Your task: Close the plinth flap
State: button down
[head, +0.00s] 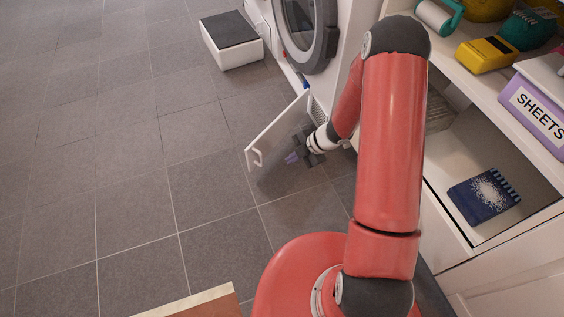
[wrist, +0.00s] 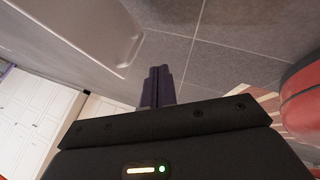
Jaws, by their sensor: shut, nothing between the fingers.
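The plinth flap (head: 277,132) is a white panel swung open at the foot of the washing machine, standing out over the floor. It has a small white handle (head: 254,157) at its outer end. My gripper (head: 291,158) is low over the floor, on the right side of the flap and near it. In the wrist view my gripper (wrist: 158,85) is shut, its dark fingers together with nothing between them. The pale panel at the upper left of the wrist view (wrist: 75,35) appears to be the flap. I cannot tell whether my gripper touches it.
The washing machine (head: 338,75) stands behind the flap. A white box with a dark top (head: 232,40) is on the floor at its left. Shelves (head: 480,100) at the right hold a purple SHEETS box (head: 532,112) and a blue notebook (head: 483,195). The tiled floor at left is clear.

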jog(key=w+a+f+b, duration=0.3)
jog(key=w+a+f, duration=0.1)
jog(key=a+f, duration=0.3)
jog(key=shift+w+a+f, duration=0.15)
jog(key=shift+w+a, duration=0.2)
jog(key=shift+a, duration=0.05)
